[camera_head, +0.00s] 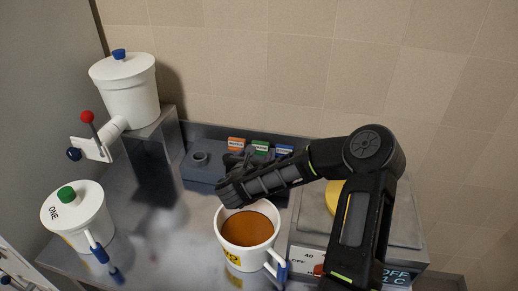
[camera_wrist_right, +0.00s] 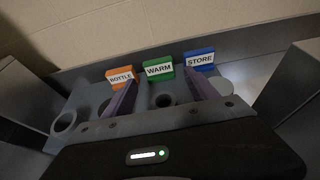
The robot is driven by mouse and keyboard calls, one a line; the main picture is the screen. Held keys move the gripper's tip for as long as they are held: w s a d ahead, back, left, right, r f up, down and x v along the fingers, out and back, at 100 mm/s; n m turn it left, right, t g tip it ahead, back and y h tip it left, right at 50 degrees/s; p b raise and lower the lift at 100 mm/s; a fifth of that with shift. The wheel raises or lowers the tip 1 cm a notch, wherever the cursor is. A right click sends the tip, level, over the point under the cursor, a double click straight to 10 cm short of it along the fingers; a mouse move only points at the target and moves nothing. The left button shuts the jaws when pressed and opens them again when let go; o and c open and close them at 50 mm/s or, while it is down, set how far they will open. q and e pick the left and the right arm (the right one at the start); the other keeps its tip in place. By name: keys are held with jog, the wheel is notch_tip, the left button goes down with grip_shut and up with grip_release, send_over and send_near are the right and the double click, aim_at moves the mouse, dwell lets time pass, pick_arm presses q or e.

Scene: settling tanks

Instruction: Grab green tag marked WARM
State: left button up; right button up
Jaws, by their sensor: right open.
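The green tag marked WARM (camera_wrist_right: 159,70) stands upright in a grey rack (camera_wrist_right: 78,100), between an orange tag marked BOTTLE (camera_wrist_right: 121,77) and a blue tag marked STORE (camera_wrist_right: 199,59). In the head view the green tag (camera_head: 260,146) shows behind my right gripper (camera_head: 234,165). In the right wrist view the fingers of my right gripper (camera_wrist_right: 157,96) are open, one on each side of the green tag's line, with nothing between them. The tag appears beyond the fingertips. My left gripper is not in view.
A white mug (camera_head: 232,262) of brown liquid stands below my right gripper. A white pot marked ONE (camera_head: 70,225) is at left, and a white tank (camera_head: 130,98) stands on a raised block behind it. A device with a yellow disc (camera_head: 333,195) is at right.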

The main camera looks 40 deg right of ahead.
aim_at(260, 146)
jog(key=shift+p+x, duration=0.55)
jog(key=shift+x, duration=0.3)
jog(key=shift+w+d+f, duration=0.15)
jog(key=shift+w+d, duration=0.15)
jog(key=shift+w+d+f, duration=0.3)
jog(key=shift+w+d, duration=0.15)
jog(key=x, duration=0.4)
jog(key=shift+a+b, duration=0.1)
jog(key=shift+b, duration=0.3)
jog(key=shift+r, duration=0.1)
jog(key=c, duration=1.1)
